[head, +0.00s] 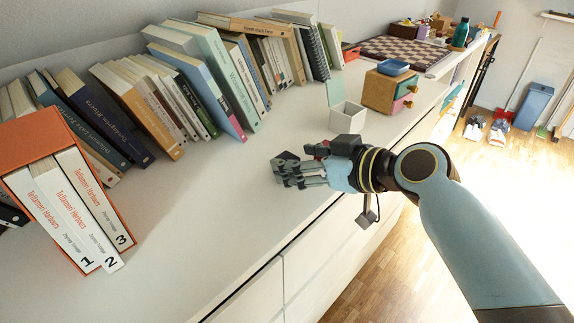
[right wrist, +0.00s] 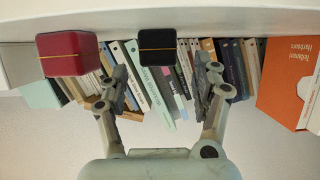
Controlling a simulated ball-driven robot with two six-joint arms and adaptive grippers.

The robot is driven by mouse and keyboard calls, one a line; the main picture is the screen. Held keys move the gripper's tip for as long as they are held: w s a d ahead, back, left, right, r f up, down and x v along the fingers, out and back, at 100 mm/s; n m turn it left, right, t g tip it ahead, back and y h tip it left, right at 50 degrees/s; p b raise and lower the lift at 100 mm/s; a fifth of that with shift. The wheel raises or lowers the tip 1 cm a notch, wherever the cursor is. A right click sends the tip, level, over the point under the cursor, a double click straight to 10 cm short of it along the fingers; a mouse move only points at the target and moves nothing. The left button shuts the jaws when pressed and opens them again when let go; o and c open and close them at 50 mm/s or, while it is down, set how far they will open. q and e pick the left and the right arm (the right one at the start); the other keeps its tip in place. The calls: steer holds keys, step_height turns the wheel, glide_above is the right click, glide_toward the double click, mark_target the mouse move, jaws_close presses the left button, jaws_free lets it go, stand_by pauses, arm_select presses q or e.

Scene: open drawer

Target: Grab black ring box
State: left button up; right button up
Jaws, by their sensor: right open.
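The black ring box (right wrist: 157,58), with a thin gold line across it, shows in the upper middle of the right wrist view. It appears between the two spread fingers of my right gripper (right wrist: 163,82), without visible contact with either. In the head view my right gripper (head: 290,174) is low over the white top, pointing left; the fingers largely hide the box there, and I cannot clearly separate its dark shape from them. My left gripper is not in view.
A red ring box (right wrist: 67,53) stands beside the black one. A row of books (head: 180,90) lines the back, with an orange slipcase (head: 40,135) at left. A white open box (head: 347,115) and a wooden drawer box (head: 388,92) stand behind my wrist. The white top at left front is clear.

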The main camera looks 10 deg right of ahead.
mark_target(287, 157)
steer(key=x, duration=0.4)
steer(key=shift+d+f, duration=0.1)
steer(key=shift+f, duration=0.05)
steer(key=c, duration=1.1)
